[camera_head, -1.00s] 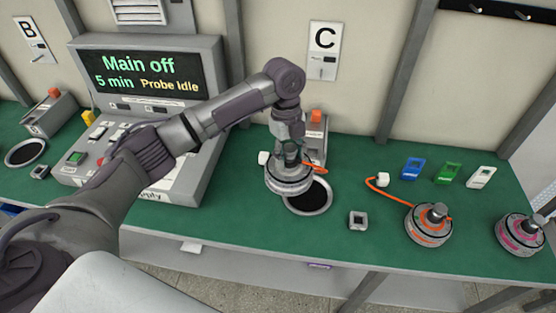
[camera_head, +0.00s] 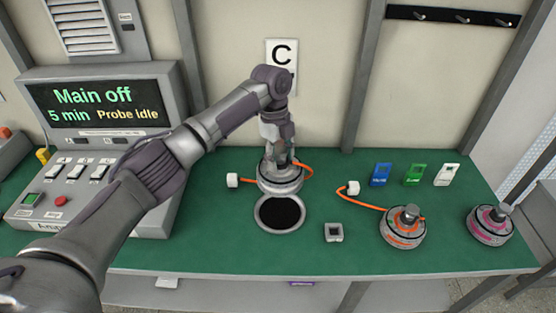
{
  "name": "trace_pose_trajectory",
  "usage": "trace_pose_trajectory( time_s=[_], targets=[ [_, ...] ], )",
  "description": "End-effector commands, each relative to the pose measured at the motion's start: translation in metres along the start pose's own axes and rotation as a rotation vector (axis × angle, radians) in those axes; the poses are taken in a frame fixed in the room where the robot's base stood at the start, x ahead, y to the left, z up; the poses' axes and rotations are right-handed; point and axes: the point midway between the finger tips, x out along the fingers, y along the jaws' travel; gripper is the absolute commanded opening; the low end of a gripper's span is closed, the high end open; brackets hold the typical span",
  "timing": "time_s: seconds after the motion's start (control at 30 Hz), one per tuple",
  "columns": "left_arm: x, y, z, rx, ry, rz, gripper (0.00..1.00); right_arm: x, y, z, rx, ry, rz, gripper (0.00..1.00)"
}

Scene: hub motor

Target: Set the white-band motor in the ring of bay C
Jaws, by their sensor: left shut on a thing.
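The white-band motor (camera_head: 280,183) hangs in my left gripper (camera_head: 278,160), which is shut on its top. An orange cable runs from the motor to a white plug (camera_head: 233,180) at its left. The ring of bay C (camera_head: 279,213) is a grey ring with a black centre, set in the green bench. The motor appears over or just behind the ring's far edge; its exact height above the bench is hard to tell. The bay C sign (camera_head: 282,60) is on the wall behind, partly covered by my left arm. My right gripper is not in view.
An orange-band motor (camera_head: 403,229) with its cable and a pink-band motor (camera_head: 490,225) stand to the right. A small grey square socket (camera_head: 333,232) is right of the ring. Blue (camera_head: 380,174), green (camera_head: 415,174) and white (camera_head: 447,175) tags lie behind. A control console (camera_head: 100,150) stands left.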

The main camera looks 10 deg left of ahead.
Motion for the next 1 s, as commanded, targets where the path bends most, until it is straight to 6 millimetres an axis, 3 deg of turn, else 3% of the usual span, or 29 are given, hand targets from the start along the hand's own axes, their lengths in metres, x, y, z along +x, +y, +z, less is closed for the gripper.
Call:
trace_pose_trajectory(
  time_s=[0.47, 1.0],
  targets=[
    [0.003, -0.001, 0.000, 0.002, 0.001, -0.005, 0.00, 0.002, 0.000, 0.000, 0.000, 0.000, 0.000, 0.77],
    [0.059, -0.001, 0.008, 0.002, 0.002, -0.004, 0.00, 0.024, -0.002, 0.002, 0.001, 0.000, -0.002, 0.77]
  ],
)
